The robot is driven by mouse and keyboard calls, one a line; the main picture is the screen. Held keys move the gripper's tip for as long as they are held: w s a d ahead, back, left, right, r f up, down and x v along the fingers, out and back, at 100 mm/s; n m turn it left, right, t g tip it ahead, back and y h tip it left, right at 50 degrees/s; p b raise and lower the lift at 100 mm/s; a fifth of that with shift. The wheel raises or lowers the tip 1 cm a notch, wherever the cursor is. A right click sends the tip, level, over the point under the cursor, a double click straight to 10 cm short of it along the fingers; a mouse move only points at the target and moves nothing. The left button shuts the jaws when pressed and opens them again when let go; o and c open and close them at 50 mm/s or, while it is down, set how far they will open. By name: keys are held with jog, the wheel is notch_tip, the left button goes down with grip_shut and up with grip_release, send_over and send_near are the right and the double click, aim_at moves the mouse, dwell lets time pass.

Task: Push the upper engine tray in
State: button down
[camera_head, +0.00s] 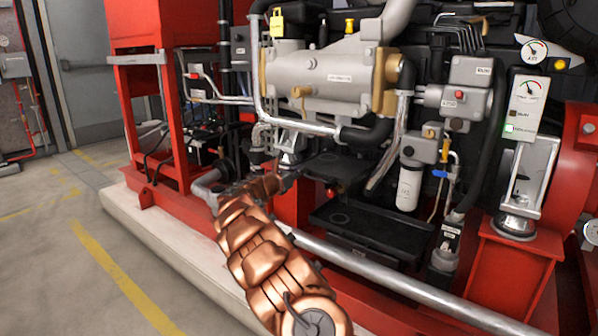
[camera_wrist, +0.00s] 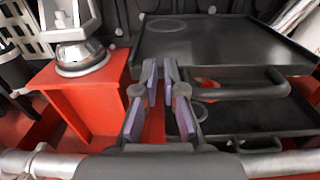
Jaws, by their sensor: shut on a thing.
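The upper engine tray (camera_head: 338,166) is a flat black tray with a ring mark, low on the engine side. In the wrist view the tray (camera_wrist: 225,45) lies ahead and right of my gripper, with its dark bar handle (camera_wrist: 245,91) in front. My gripper (camera_wrist: 160,90) has its purple-padded fingers drawn close at the handle's left end. The exact contact is hidden by the fingers. In the head view my gripper (camera_head: 284,182) is small and dark beside the upper tray. The lower tray (camera_head: 375,238) sits below it, also black, with its own handle (camera_wrist: 262,145).
A silver pipe (camera_head: 400,285) runs along the front, below the trays. A red pedestal with a metal fitting (camera_wrist: 82,58) stands left of my gripper in the wrist view. A white filter (camera_head: 409,187) hangs right of the upper tray. Open floor (camera_head: 90,270) lies left.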

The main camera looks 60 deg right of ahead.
jog(key=shift+s+d+r, duration=0.2)
jog(key=shift+s+r, duration=0.05)
jog(key=shift+s, duration=0.25)
jog(key=w+a+p, duration=0.2)
jog(key=a+p, duration=0.1)
jog(key=a, duration=1.1)
jog(key=shift+w+a+f, duration=0.15)
jog(key=shift+w+f, duration=0.1)
jog(key=shift+w, duration=0.1)
